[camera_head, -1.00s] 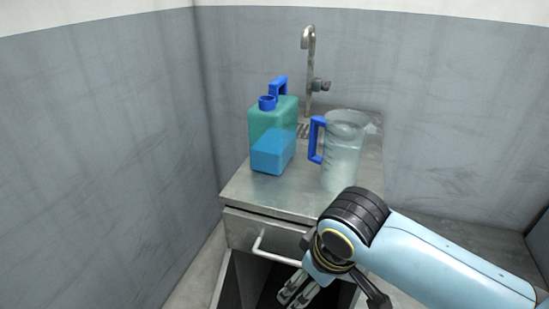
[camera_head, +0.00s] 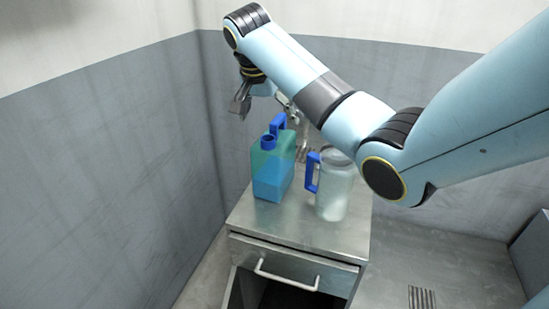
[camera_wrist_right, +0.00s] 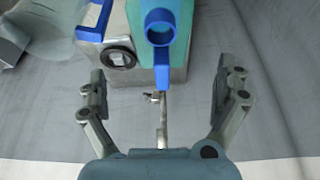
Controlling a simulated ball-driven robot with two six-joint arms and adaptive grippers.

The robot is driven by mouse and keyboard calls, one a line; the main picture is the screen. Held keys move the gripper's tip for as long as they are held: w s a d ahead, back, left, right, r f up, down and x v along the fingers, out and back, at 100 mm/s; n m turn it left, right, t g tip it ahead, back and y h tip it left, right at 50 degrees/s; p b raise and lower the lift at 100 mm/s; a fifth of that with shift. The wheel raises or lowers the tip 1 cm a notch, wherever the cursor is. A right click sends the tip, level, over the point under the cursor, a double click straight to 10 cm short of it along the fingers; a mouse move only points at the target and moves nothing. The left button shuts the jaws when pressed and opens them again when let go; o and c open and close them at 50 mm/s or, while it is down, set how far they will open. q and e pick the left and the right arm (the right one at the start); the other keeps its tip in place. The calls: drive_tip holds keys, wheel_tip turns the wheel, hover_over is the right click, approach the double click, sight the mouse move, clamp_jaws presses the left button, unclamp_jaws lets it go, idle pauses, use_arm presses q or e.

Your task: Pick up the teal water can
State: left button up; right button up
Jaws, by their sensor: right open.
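The teal water can (camera_head: 272,172) stands upright on the metal cabinet top, with a blue handle (camera_head: 278,125) and a blue spout; its lower part looks blue. My right gripper (camera_head: 243,98) is above and behind the can, pointing down, and apart from it. In the right wrist view the gripper (camera_wrist_right: 160,95) is open and empty, its two fingers wide apart. The can's blue spout ring (camera_wrist_right: 160,27) and teal body (camera_wrist_right: 181,50) show at the top, beyond the fingertips. My left gripper is in neither view.
A clear jug (camera_head: 335,190) with a blue handle stands right of the can on the cabinet (camera_head: 290,232). The metal tap behind is partly hidden by my right arm. Grey walls close in at the left and back. The cabinet top's front is bare.

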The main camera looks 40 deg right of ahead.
sight(273, 134)
drive_tip(key=x, duration=1)
drive_tip(key=shift+a+f, duration=0.1)
drive_tip(key=shift+a, duration=0.05)
drive_tip(key=c, duration=1.5)
drive_tip(key=shift+c, duration=0.4)
